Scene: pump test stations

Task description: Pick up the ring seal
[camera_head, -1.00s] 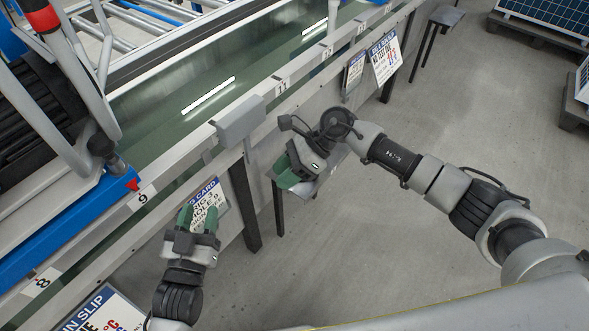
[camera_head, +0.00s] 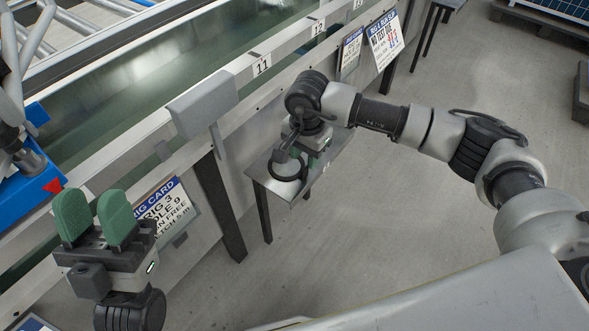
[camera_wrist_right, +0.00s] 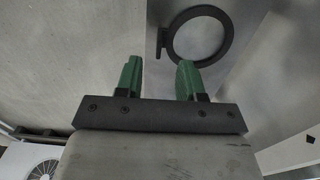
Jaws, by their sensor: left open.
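The ring seal, a thin black ring with a small tab on one side, lies flat on a grey metal shelf. In the right wrist view the ring seal (camera_wrist_right: 229,38) is beyond the fingertips, up and to the right. My right gripper (camera_wrist_right: 160,76) is open, with nothing between its green fingers. In the head view the right gripper (camera_head: 306,156) points down over the small shelf (camera_head: 317,180), and the dark ring (camera_head: 288,181) shows beside it, partly hidden by the wrist. My left gripper (camera_head: 93,217) is open and empty at the lower left.
A long trough (camera_head: 160,72) with a numbered metal rim runs diagonally behind the shelf. A grey box (camera_head: 203,103) is fixed on its rim. A rig card (camera_head: 163,210) hangs near my left gripper, and sign cards (camera_head: 384,40) hang further right.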

